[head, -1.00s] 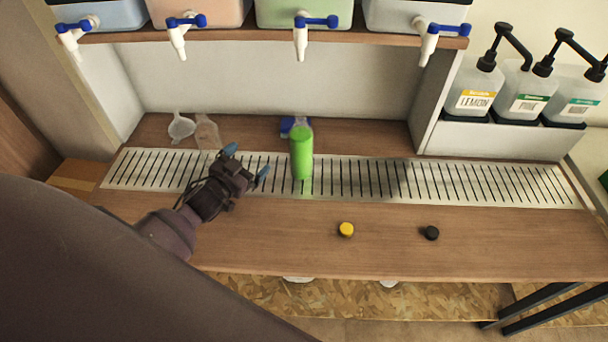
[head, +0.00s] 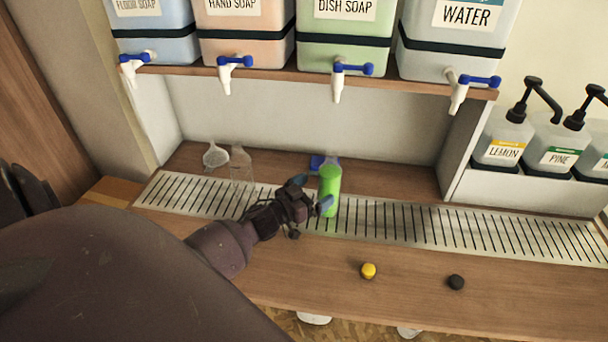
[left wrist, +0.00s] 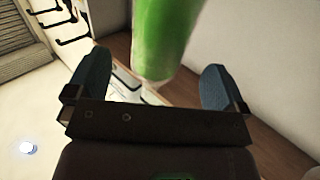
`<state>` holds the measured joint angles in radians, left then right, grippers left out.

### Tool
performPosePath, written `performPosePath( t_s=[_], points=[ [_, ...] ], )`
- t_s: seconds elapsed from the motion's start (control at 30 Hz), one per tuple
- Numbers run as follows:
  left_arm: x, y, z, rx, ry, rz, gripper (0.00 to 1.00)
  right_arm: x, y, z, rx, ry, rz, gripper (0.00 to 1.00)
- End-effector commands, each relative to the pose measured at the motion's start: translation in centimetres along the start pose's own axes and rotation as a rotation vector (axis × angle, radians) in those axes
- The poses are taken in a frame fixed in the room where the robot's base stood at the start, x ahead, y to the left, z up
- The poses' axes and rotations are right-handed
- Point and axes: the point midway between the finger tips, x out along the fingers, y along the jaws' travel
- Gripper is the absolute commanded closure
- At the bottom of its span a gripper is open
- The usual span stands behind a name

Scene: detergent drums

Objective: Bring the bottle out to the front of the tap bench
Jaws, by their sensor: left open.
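The bottle (head: 330,184) is filled with green liquid and stands upright on the slotted drip grate, under the dish soap drum's tap. My left gripper (head: 318,192) is open and close beside the bottle in the head view, partly overlapping its left side. In the left wrist view the green bottle (left wrist: 163,38) shows just beyond and between the two blue fingertips (left wrist: 150,80), with a finger on each side. I cannot tell whether either finger touches it. My right gripper is not in view.
A yellow cap (head: 368,271) and a black cap (head: 456,282) lie on the front strip. A clear bottle (head: 241,165) and a funnel (head: 215,156) stand left of the gripper. A blue item (head: 317,161) lies behind the green bottle. Taps (head: 338,82) hang above.

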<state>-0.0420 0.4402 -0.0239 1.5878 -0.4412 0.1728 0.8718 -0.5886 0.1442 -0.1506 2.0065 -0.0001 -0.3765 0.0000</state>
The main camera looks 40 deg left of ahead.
Motion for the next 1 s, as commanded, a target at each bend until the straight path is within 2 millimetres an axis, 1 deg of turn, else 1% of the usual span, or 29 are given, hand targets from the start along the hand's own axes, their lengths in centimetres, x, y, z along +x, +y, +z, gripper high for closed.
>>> performPosePath(
  t_s=[0.03, 0.2, 0.4, 0.53, 0.83, 0.87, 1.0],
  points=[
    [0.9, 0.0, 0.0, 0.0, 0.001, 0.0, 0.01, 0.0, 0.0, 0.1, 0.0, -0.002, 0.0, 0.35],
    [3.5, 0.0, 0.1, 0.0, 0.0, -0.001, 0.01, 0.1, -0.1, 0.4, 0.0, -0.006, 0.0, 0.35],
    [5.5, 0.0, 0.1, -0.001, -0.002, -0.001, 0.01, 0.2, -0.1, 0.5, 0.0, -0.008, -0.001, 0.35],
    [6.1, 0.0, 0.1, 0.0, -0.001, -0.001, 0.01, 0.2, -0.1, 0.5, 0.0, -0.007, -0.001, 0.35],
    [6.3, 0.0, 0.0, 0.0, -0.001, -0.001, 0.01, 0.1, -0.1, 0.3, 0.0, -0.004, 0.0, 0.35],
    [6.3, 0.0, 0.0, 0.0, -0.001, -0.001, 0.03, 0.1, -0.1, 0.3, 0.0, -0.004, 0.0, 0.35],
    [6.3, 0.0, 0.0, 0.0, -0.001, -0.001, 0.24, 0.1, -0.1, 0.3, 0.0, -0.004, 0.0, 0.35]
  ],
)
